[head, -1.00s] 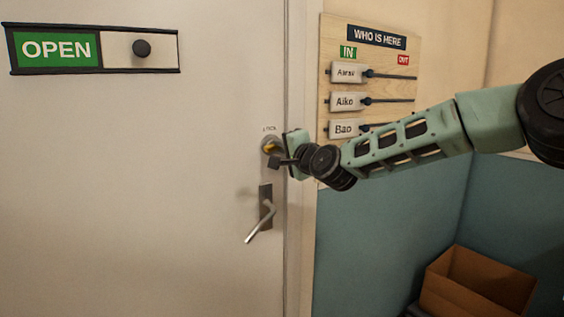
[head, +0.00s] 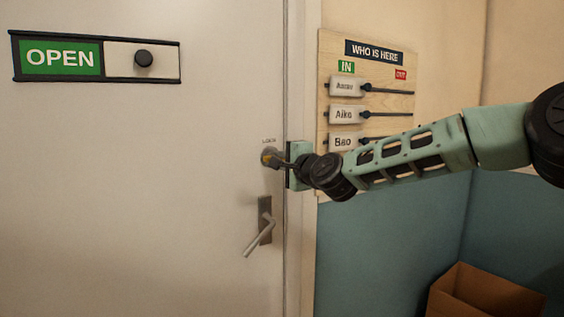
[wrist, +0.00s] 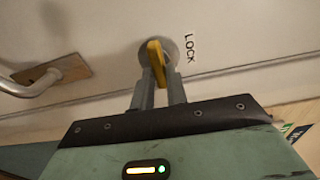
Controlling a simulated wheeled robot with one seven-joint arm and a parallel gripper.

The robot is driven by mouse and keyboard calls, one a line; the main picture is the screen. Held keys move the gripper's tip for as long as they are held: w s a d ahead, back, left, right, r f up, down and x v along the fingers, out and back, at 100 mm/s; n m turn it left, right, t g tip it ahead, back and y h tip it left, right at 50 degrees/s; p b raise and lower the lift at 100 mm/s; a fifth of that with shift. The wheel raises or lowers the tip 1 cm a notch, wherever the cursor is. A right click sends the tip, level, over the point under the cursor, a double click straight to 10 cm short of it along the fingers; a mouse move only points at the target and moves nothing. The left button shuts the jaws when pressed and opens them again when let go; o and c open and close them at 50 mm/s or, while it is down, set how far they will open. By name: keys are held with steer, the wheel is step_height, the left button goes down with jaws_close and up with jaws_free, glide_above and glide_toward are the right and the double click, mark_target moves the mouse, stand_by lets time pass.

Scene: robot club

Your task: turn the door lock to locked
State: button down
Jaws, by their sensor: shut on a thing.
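The door lock (head: 268,156) is a round grey plate with a yellow thumb-turn, set in the white door (head: 150,180) above the handle. It also shows in the wrist view as a grey disc (wrist: 173,47) beside the word LOCK. My gripper (head: 279,159) reaches it from the right. In the wrist view my gripper's two grey fingers (wrist: 158,80) are shut on the yellow thumb-turn (wrist: 156,58). The fingers hide part of the turn in the head view.
The lever handle (head: 262,228) sits just below the lock and tilts down to the left. A green OPEN sign (head: 60,57) with a black knob is on the door. A name board (head: 370,65) hangs right of the door frame. A cardboard box (head: 480,290) stands low at right.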

steer(key=c, duration=1.4)
jaws_free()
steer(key=shift+s+d, duration=0.1)
steer(key=b+v, duration=0.2)
steer(key=v, duration=1.5)
steer(key=shift+s+b, duration=0.2)
steer(key=shift+b, duration=0.15)
steer(key=shift+f, duration=0.1)
